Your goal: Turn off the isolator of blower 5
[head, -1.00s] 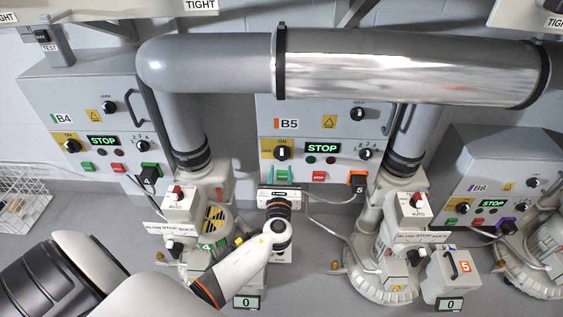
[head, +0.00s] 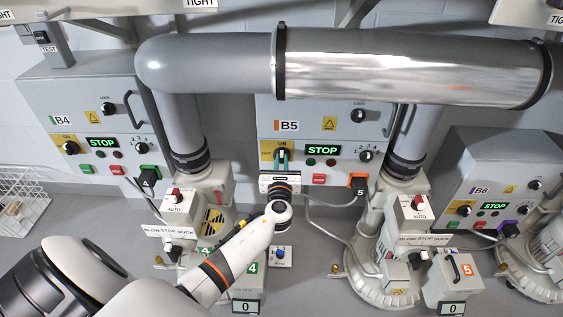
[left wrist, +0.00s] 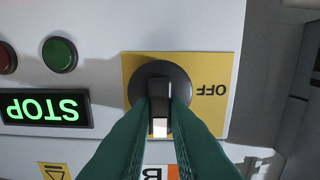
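The blower 5 box, marked B5 (head: 312,118), stands in the middle of the head view. Its isolator, a black rotary knob on a yellow plate (head: 265,150), is at the box's left. In the left wrist view, seen upside down, the knob (left wrist: 160,95) has its white-tipped handle upright in the picture, not pointing at OFF, which is to the right. My left gripper (head: 282,157) has its green fingers on both sides of the handle, with no clear gap. The fingers hide the plate's lower part. The lit STOP display (left wrist: 45,108) is beside it. My right gripper is not in view.
A thick grey pipe (head: 210,62) crosses above the box. Red and green buttons (left wrist: 59,54) sit near the knob. An orange plug marked 5 (head: 358,187) is at the lower right. Boxes B4 (head: 80,120) and B6 (head: 500,180) stand either side.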

